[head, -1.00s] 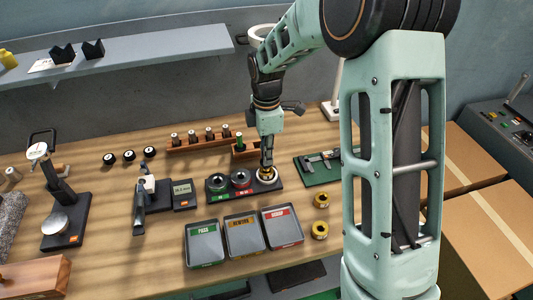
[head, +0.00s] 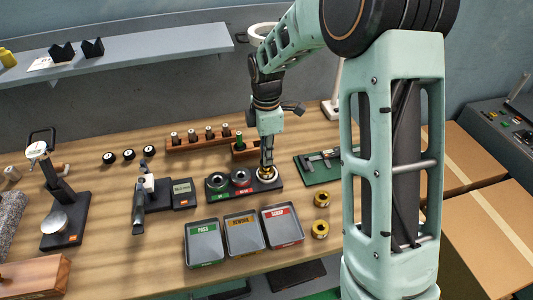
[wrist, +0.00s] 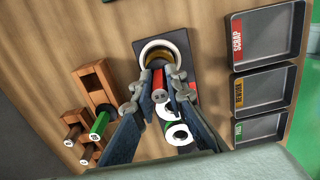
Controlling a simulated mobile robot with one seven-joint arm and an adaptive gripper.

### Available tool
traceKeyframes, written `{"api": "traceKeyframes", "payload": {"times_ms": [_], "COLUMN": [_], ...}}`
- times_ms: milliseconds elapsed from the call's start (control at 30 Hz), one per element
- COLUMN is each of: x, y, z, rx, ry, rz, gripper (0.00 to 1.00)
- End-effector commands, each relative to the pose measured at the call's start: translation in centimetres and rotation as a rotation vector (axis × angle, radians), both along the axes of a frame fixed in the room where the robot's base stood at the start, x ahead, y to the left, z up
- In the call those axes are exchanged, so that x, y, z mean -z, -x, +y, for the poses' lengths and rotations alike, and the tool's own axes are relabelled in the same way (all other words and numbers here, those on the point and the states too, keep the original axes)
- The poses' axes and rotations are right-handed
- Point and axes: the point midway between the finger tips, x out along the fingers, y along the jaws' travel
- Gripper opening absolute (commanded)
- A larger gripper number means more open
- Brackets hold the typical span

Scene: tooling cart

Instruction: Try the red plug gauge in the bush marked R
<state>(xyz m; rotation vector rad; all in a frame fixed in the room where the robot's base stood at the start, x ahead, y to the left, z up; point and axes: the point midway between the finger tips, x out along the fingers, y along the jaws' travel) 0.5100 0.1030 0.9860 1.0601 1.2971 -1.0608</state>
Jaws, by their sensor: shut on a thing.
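My gripper (head: 267,167) points down over the right end of the dark bush block (head: 215,197). In the wrist view its fingers (wrist: 163,88) are shut on the red plug gauge (wrist: 158,82), whose red end shows between them. The gauge's lower end is hidden, so I cannot tell whether it is inside a bush. The right-hand bush, a pale ring with a yellow inside (wrist: 151,52), is just beyond the fingertips.
Three grey trays stand in front of the block: PASS (head: 204,257), REWORK (head: 244,249) and SCRAP (head: 283,238). A wooden rack (head: 180,149) with several gauges and a green gauge (head: 239,141) are behind. Two yellow rings (head: 320,230) lie at right.

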Motion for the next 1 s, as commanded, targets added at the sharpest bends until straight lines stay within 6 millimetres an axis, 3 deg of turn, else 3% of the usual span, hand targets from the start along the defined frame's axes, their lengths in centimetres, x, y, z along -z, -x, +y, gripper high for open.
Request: {"api": "traceKeyframes", "payload": {"times_ms": [1000], "x": [0.84], "y": [-0.01], "z": [0.0], "rx": [0.0], "ry": [0.0], "rz": [0.0], "gripper": [0.0]}}
